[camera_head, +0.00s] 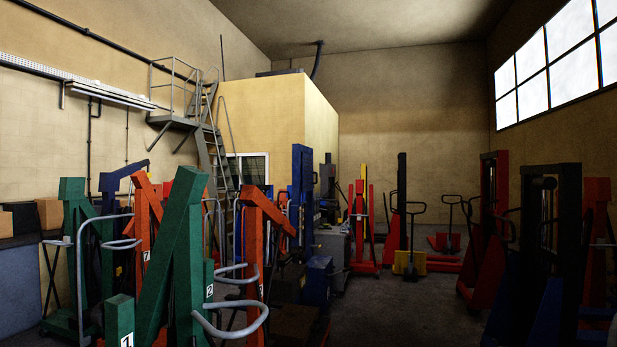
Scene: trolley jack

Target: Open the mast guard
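No part is clearly marked as the mast guard, and I cannot tell which machine it belongs to. A black mast frame (570,225) with upright rails stands close at the right. A dark red mast (489,213) stands a little behind it to the left. A slim black mast (402,195) on a red base stands further back in the middle. A blue mast (302,195) stands left of the middle. Whether any guard is open or shut is too dark and small to tell. Neither of my grippers shows in this view.
Green lifting frames (172,265) and an orange one (262,240), with grey bar handles (236,322), crowd the near left. A yellow and red pallet truck (409,262) stands mid-room. Dark floor (400,315) is clear between the left group and the right machines.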

